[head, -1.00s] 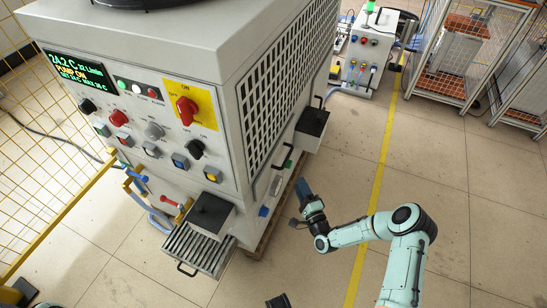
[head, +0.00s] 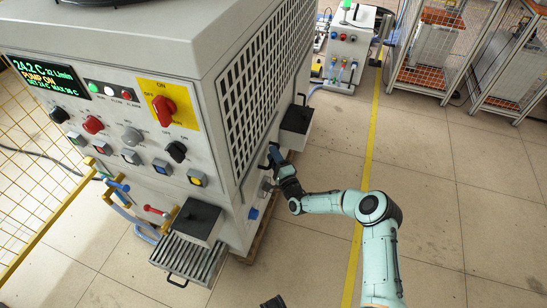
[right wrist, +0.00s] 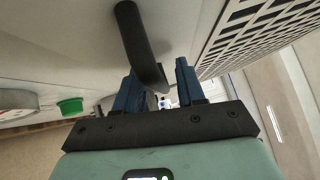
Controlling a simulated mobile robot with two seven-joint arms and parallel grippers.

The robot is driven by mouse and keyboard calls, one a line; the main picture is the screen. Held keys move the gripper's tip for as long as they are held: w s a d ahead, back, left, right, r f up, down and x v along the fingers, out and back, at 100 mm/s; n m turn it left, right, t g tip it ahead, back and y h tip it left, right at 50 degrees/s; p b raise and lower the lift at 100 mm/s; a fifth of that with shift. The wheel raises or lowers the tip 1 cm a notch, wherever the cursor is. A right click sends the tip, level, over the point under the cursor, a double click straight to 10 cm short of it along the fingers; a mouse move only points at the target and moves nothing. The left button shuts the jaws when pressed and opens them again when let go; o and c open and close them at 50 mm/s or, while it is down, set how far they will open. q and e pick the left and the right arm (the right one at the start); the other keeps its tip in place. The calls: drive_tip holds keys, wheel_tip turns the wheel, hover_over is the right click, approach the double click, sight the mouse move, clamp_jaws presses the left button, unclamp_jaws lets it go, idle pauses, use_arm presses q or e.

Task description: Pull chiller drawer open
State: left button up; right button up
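The chiller (head: 120,75) is a big pale cabinet with a display, knobs and a vent grille, at the left of the head view. My right gripper (head: 274,156) is at its side wall, below the grille. In the right wrist view, a black bar handle (right wrist: 133,35) comes out of the pale wall and reaches between the blue fingers of my right gripper (right wrist: 162,82). The fingers are apart, with a gap beside the bar. The drawer front's outline cannot be made out here.
A slatted tray (head: 187,258) with a black box (head: 197,220) juts from the chiller's front. A smaller machine (head: 346,55) and wire cages (head: 432,55) stand behind. The floor to the right is clear.

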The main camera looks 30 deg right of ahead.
clamp_jaws()
use_arm(q)
drive_tip(key=shift+g+h, duration=0.3)
drive_tip(key=shift+g, duration=0.3)
drive_tip(key=s, duration=0.1)
drive_tip(key=s+d+r+p, duration=0.1)
drive_tip(key=s+r+p, duration=0.1)
drive_tip(key=shift+s+d+r, duration=0.2)
drive_tip(key=shift+d, duration=0.15)
use_arm(e)
drive_tip(key=s+d, duration=1.7)
drive_tip(key=s, duration=0.3)
unclamp_jaws()
use_arm(q)
drive_tip(key=s+r+p, duration=0.1)
drive_tip(key=s+d+r+p, duration=0.1)
drive_tip(key=shift+s+d+r+m+g, duration=0.1)
drive_tip(key=shift+s+d+m+g, duration=0.1)
drive_tip(key=shift+s+m+g, duration=0.15)
use_arm(e)
drive_tip(key=s+a+f, duration=0.1)
drive_tip(key=s, duration=1.2)
drive_tip(key=shift+f, duration=0.35)
drive_tip(key=shift+s+a, duration=0.1)
